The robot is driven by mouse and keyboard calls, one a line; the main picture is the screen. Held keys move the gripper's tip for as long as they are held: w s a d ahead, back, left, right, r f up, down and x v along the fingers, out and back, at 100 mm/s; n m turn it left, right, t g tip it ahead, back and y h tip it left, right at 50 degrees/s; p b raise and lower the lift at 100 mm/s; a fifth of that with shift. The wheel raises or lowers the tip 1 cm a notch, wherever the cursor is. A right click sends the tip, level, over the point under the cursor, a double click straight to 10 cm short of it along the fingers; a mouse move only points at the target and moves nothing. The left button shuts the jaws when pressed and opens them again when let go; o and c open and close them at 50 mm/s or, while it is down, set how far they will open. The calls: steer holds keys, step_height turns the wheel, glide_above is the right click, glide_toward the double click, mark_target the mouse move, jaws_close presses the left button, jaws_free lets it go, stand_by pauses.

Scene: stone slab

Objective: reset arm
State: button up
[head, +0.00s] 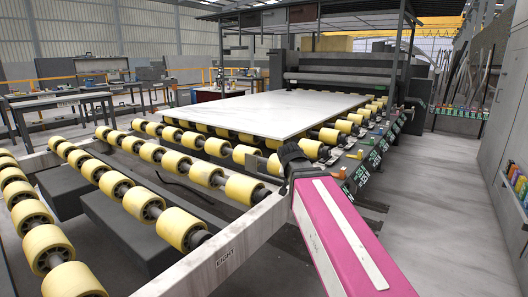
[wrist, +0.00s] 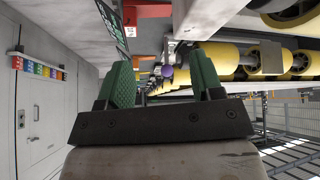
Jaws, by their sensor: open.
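My gripper (wrist: 162,82) shows in the wrist view with its two green-padded fingers spread wide. It is open, and nothing is held between the fingers. In the head view, my pink arm reaches in from the lower right. A dark part at its far end overlaps the right side of the roller conveyor (head: 226,262). I cannot make out the fingers there. A large white stone slab (head: 270,110) lies flat on the yellow rollers, beyond the arm's end.
Yellow rollers (wrist: 221,60) and frame parts fill the wrist view's upper right. A dark machine (head: 345,77) stands behind the slab. Workbenches (head: 65,102) are at the left. Grey cabinets (head: 506,115) line the right. The floor aisle (head: 445,190) between conveyor and cabinets looks clear.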

steer(key=s+d+f+n+g+y, duration=0.1)
steer(key=s+f, duration=0.3)
steer(key=f, duration=0.5)
steer(key=s+d+f+n+g, duration=0.1)
steer(key=s+d+f+g, duration=0.2)
steer(key=f, duration=0.6)
steer(key=s+d+f+n+g+y, duration=0.1)
steer(key=s+d+f+g, duration=0.1)
steer(key=s+f, duration=0.4)
step_height(320, 180, down, 3)
steer(key=shift+s+d+f+y, duration=0.2)
steer(key=shift+s+d+y, duration=0.1)
steer(key=shift+s, duration=0.1)
steer(key=shift+c, duration=0.2)
